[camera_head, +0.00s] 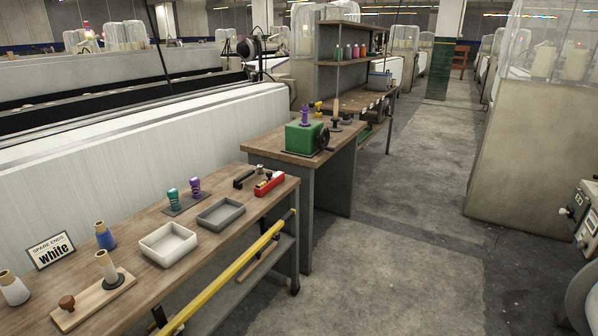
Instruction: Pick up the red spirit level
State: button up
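A red object (269,184) that looks like the spirit level lies near the far right end of the long wooden bench (215,251). It is short and bar-shaped, with a small pale patch on its side. A dark tool (244,178) lies just to its left, very close to it. My gripper is not in view, so its distance from the red object and whether it is open or shut cannot be seen.
The bench also holds a grey tray (221,213), a white tray (168,244) and thread spools. A yellow bar (235,273) runs along its front. A second table (290,144) with a green box stands behind. The floor (400,225) to the right is clear.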

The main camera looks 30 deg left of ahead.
aim_at(260, 189)
jog(key=i+l+u, duration=0.1)
jog(key=i+u, duration=0.25)
jog(key=i, duration=0.15)
jog(key=i+l+u, duration=0.25)
jog(key=i+u, duration=0.15)
jog(key=i+l+u, duration=0.35)
jog(key=i, duration=0.2)
